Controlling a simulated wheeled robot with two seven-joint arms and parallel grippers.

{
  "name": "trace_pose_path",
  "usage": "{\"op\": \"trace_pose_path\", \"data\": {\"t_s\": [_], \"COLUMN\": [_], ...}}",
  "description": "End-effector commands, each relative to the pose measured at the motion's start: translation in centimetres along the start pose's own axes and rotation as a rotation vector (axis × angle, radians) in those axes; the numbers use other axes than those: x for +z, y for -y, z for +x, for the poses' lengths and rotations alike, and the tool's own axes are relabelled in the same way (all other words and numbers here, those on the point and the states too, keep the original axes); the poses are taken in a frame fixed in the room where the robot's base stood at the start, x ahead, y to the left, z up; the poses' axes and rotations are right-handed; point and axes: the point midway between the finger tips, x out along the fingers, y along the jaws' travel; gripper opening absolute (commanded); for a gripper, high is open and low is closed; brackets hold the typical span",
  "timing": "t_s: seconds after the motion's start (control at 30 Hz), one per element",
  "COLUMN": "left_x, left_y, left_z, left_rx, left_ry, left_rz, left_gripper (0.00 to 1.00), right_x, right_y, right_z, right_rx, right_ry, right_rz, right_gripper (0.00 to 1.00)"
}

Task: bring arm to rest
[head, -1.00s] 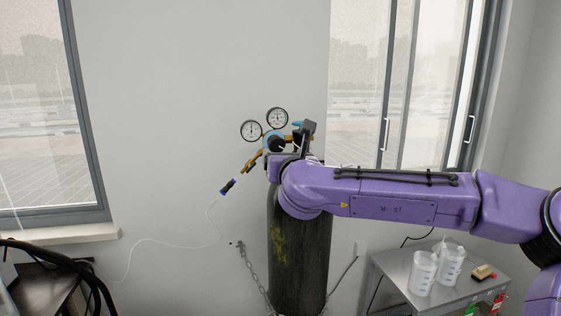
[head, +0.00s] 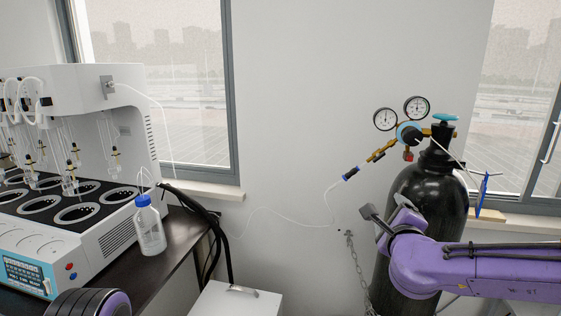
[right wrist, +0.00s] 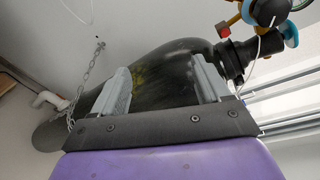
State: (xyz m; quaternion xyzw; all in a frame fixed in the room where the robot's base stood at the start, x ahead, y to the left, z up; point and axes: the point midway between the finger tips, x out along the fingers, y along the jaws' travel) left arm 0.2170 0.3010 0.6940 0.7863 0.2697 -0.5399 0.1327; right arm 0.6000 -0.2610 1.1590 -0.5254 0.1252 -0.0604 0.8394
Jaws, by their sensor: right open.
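My right arm (head: 480,268) comes in from the right in the head view, in front of the black gas cylinder (head: 418,185). Its gripper (head: 386,208) is open and empty, below the regulator and gauges (head: 408,132). In the right wrist view the two grey fingers (right wrist: 160,72) stand apart, with the cylinder (right wrist: 160,75) behind them and nothing between them. Whether the gripper touches the cylinder cannot be told. A purple and black part of my left arm (head: 92,303) shows at the bottom left; its gripper is out of view.
A white distiller (head: 120,150) stands on a dark table (head: 185,240) at left, with a blue-capped bottle (head: 149,228) at its edge. A chain (head: 352,260) hangs beside the cylinder. A white cabinet (head: 235,300) stands low in the middle.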

Motion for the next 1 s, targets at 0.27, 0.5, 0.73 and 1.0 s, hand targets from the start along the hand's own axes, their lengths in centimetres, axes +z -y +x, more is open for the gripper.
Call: {"op": "trace_pose_path", "data": {"t_s": [0.27, 0.5, 0.73, 1.0], "left_x": [0.1, 0.1, 0.2, 0.2], "left_y": [0.0, 0.0, -0.1, -0.1], "left_z": [0.2, 0.3, 0.5, 0.5], "left_rx": [0.000, 0.000, 0.000, 0.000], "left_ry": [-0.001, 0.000, 0.000, 0.000], "left_rz": [0.000, 0.000, 0.000, 0.000], "left_gripper": [0.37, 0.37, 0.37, 0.37], "right_x": [-10.0, -21.3, -31.1, -33.7], "right_y": [-20.9, -33.9, -39.8, -41.6], "right_z": [-3.4, -13.1, -24.6, -29.0], "right_rx": [0.363, 0.738, 1.086, 1.210], "right_ry": [0.002, 0.123, 0.243, 0.294], "right_rz": [-0.795, -1.309, -1.571, -1.615], "right_gripper": [0.76, 0.76, 0.76, 0.76]}}
